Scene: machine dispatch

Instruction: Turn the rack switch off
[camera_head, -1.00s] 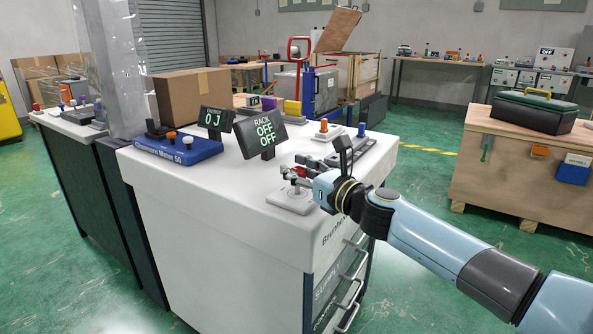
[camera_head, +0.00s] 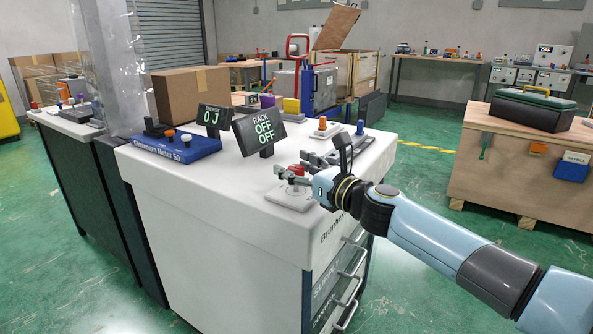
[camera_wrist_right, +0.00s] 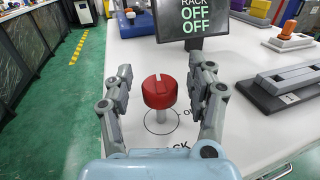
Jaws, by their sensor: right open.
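The rack switch is a red round knob with a pale pointer line, on a post above a white plate. In the right wrist view the knob (camera_wrist_right: 158,91) stands between my open fingers, with a gap on both sides. My right gripper (camera_wrist_right: 160,100) is open and empty. In the head view the gripper (camera_head: 290,176) is over the switch plate (camera_head: 289,198) at the counter's front corner, and the knob (camera_head: 296,170) is partly hidden by the fingers. The rack display (camera_head: 260,131) reads RACK, OFF, OFF; it also shows in the wrist view (camera_wrist_right: 192,20). My left gripper is not in view.
A blue meter box (camera_head: 177,147) and a small display reading 0 J (camera_head: 212,117) stand left on the white counter. A cardboard box (camera_head: 190,91) stands at the back.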

